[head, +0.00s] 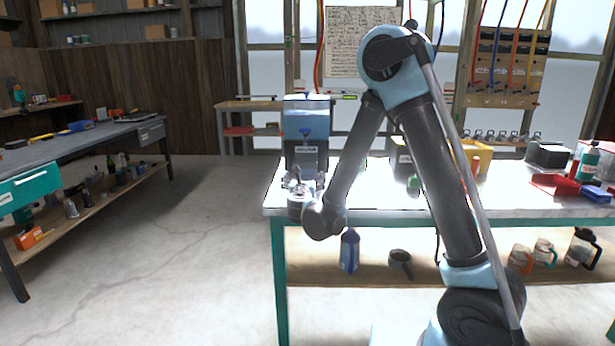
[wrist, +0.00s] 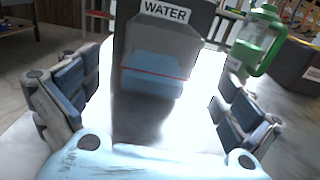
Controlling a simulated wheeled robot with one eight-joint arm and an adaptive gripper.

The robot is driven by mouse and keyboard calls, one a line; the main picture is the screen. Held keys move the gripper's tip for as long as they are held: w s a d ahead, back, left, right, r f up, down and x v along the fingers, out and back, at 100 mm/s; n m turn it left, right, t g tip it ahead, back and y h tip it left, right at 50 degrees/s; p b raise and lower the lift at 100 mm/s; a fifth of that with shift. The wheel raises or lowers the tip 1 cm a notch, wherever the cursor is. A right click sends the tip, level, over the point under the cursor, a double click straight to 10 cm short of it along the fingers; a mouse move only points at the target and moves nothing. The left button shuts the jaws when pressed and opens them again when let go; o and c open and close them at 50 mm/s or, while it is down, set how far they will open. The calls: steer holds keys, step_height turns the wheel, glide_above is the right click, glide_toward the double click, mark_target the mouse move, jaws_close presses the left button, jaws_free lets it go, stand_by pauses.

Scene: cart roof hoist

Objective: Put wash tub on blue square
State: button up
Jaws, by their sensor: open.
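My gripper (head: 300,196) is open at the left end of the white-topped bench. In the wrist view my gripper (wrist: 155,108) has its fingers spread wide on either side of a dark container labelled WATER (wrist: 160,75), with a clear window and a red line. I cannot tell whether the fingers touch it. In the head view a grey and blue container (head: 306,125) stands behind my gripper. A yellow tub-like container (head: 478,156) is partly hidden behind my arm; I cannot tell whether it is the wash tub. No blue square is clearly visible.
The white bench top (head: 375,199) holds a red tray (head: 555,184) and bottles at right. A green-framed jug (wrist: 259,42) is beyond the right finger. A blue bottle (head: 349,252) is on the lower shelf. Floor (head: 180,250) is clear between the benches.

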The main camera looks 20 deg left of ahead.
steer(key=shift+s+d, duration=0.2)
steer(key=shift+s, duration=0.5)
